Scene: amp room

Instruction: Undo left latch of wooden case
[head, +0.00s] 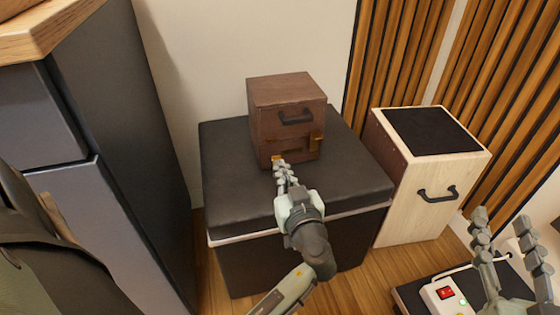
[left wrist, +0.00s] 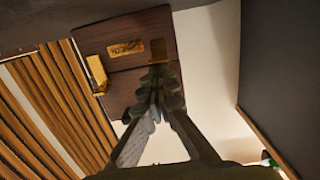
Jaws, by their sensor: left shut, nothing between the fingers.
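The dark brown wooden case (head: 275,97) stands upright on a black padded box, with a black handle (head: 296,118) on its upper front. Its left latch (head: 277,159) is a small brass piece low on the front; it also shows in the left wrist view (left wrist: 158,47). The right brass latch (head: 316,140) juts out from the front in the left wrist view (left wrist: 97,73). My left gripper (head: 281,168) is shut and empty, its tips at the left latch, partly covering it; whether they touch is unclear. My right gripper (head: 507,228) is open and empty at lower right, far from the case.
The black padded box (head: 235,165) has bare top around the case. A pale wooden box (head: 415,200) with a black top stands to its right. A tall dark cabinet (head: 120,130) stands at left. A device with a red switch (head: 445,293) lies near my right gripper.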

